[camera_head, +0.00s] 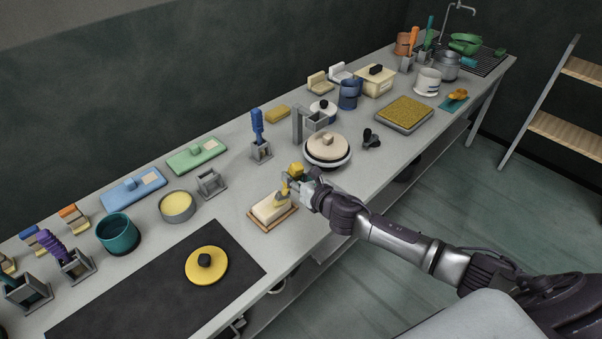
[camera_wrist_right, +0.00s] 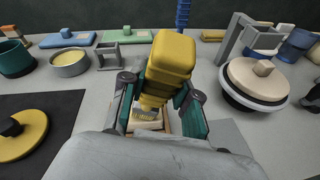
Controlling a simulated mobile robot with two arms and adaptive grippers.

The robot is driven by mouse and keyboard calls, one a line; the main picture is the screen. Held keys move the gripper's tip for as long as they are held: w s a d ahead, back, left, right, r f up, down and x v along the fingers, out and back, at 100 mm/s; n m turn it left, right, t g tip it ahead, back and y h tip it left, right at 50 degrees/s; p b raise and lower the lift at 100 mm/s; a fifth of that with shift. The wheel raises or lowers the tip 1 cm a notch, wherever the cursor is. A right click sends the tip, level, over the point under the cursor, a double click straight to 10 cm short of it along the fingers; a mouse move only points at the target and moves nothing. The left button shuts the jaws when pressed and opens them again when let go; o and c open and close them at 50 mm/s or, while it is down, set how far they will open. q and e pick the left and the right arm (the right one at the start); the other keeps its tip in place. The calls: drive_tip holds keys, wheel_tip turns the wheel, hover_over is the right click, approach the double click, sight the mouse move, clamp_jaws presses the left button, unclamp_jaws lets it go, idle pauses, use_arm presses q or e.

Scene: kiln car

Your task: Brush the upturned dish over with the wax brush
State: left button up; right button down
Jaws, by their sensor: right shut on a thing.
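My right gripper (camera_head: 299,184) is shut on the wax brush (camera_head: 295,170), which has a thick yellow handle. In the right wrist view the brush (camera_wrist_right: 168,65) stands between the two fingers (camera_wrist_right: 157,98), bristles pointing down. The upturned dish (camera_head: 268,210) is a cream, rectangular block on a wooden board (camera_head: 284,219) near the front edge of the bench. The bristles are at the dish's top, toward its right end; whether they touch it I cannot tell. In the wrist view the brush hides most of the dish. My left gripper is not in view.
A grey tin of pale yellow wax (camera_head: 177,203) and an empty grey holder (camera_head: 211,184) stand left of the dish. A black mat (camera_head: 130,300) bears a yellow lid (camera_head: 206,272). A cream-lidded round pot (camera_head: 327,148) stands to the right, with a blue brush (camera_head: 257,127) in a holder behind.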

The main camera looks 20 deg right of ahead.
drive_tip(key=shift+s+a, duration=0.1)
drive_tip(key=shift+a, duration=1.15)
drive_tip(key=a, duration=0.2)
drive_tip(key=a+p, duration=0.1)
drive_tip(key=shift+s+a, duration=0.2)
drive_tip(key=shift+a, duration=0.2)
drive_tip(key=shift+d, duration=0.15)
drive_tip(key=shift+w+d, duration=0.15)
drive_tip(key=shift+d, duration=1.1)
drive_tip(key=shift+w+d, duration=0.15)
drive_tip(key=shift+d, duration=1.1)
